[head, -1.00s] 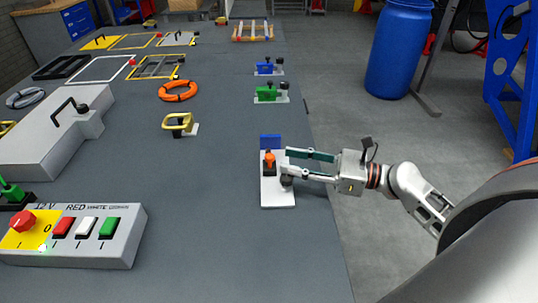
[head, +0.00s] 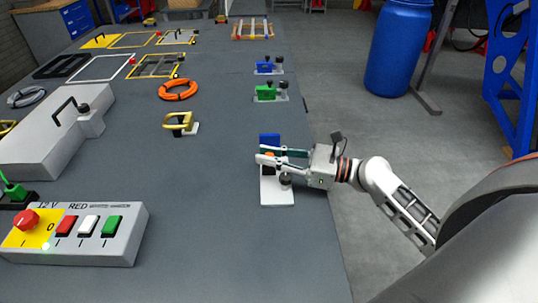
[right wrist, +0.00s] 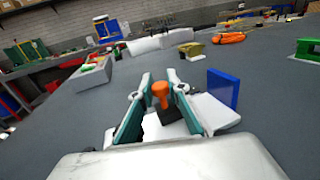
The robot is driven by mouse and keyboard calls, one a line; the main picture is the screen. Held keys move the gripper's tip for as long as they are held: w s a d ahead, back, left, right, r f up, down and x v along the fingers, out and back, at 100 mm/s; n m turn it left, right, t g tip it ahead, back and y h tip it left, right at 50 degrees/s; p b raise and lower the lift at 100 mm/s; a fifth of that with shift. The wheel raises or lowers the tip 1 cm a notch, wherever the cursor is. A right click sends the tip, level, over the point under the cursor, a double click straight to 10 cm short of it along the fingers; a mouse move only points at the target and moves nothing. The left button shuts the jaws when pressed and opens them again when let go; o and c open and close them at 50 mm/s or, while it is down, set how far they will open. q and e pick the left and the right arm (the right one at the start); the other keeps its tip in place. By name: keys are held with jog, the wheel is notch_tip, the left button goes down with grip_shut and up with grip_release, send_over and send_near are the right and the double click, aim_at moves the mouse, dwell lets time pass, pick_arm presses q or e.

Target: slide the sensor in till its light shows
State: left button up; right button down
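The orange-topped sensor (right wrist: 161,92) stands upright on a black foot, on a white base plate (head: 278,194). An upright blue plate (head: 269,140) stands at the far end of that base; it also shows in the right wrist view (right wrist: 223,88). A dark round knob (head: 286,180) sits on the base's near part. My right gripper (head: 262,156) is open, with one finger on each side of the orange part. In the right wrist view a gap shows at the left finger; contact at the right finger is unclear. I see no lit lamp on the sensor. My left gripper is out of view.
Green (head: 265,92) and blue (head: 264,67) fixtures stand farther along the table's right edge. A yellow-handled piece (head: 178,121) and an orange ring (head: 178,90) lie to the left. A switch box (head: 75,255) is at the near left. The table between is clear.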

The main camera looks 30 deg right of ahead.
jog(key=shift+w+d, duration=0.25)
jog(key=shift+w, duration=0.25)
jog(key=shift+w+d, duration=0.25)
jog(key=shift+w, duration=0.25)
jog(key=c, duration=1.9)
grip_release()
jog(key=shift+s, duration=0.1)
jog(key=v, duration=1.2)
jog(key=shift+r, duration=0.1)
